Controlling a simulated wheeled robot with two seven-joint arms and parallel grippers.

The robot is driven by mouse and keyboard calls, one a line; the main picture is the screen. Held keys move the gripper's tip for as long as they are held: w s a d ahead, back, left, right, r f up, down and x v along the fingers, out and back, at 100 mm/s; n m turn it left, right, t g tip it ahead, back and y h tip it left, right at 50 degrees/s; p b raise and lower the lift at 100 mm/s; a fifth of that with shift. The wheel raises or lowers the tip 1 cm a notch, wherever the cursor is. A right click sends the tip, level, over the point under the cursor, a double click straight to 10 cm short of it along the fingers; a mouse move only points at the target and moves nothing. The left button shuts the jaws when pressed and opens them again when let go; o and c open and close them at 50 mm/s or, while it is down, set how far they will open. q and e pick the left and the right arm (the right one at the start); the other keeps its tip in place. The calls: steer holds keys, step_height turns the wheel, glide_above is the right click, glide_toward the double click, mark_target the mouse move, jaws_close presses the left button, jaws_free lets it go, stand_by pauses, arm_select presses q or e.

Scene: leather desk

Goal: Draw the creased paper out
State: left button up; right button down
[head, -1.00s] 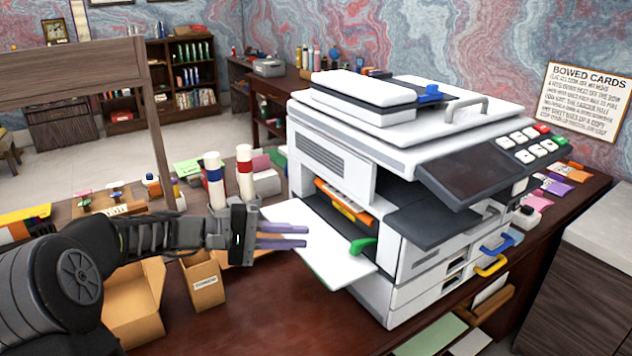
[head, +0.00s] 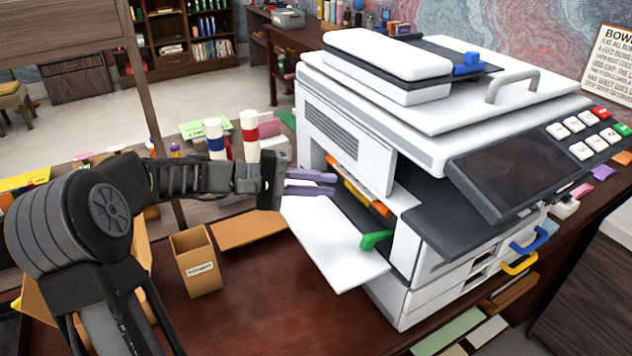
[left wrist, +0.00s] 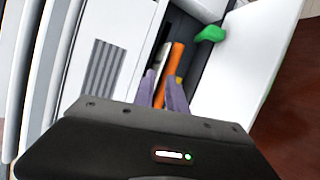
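The printer (head: 345,140) has its white side door (head: 335,245) folded down, showing a dark opening with an orange part (head: 381,208) and a green lever (head: 376,240). A pale strip beside the orange part (left wrist: 160,62) in the left wrist view may be the creased paper; its creases cannot be made out. My left gripper (head: 334,184) is open, its purple fingers at the mouth of the opening above the door. In the left wrist view its fingertips (left wrist: 162,82) are apart, pointing toward the pale strip and orange part, with no visible hold. My right gripper is out of view.
Red-banded (head: 250,137) and blue-banded (head: 215,140) white cylinders stand behind my left forearm. A small labelled cardboard box (head: 196,265) stands left of the door. The printer's control panel (head: 530,165) juts out at the right. The desk front (head: 270,320) is clear.

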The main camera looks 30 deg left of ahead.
mark_target(357, 187)
arm_select(q)
steer(key=p+x, duration=0.1)
steer(key=x, duration=0.5)
steer(key=shift+w+d, duration=0.2)
steer(key=shift+d, duration=0.05)
steer(key=shift+c, duration=0.3)
jaws_close()
steer(key=shift+s+a+f, duration=0.1)
steer(key=shift+s, duration=0.05)
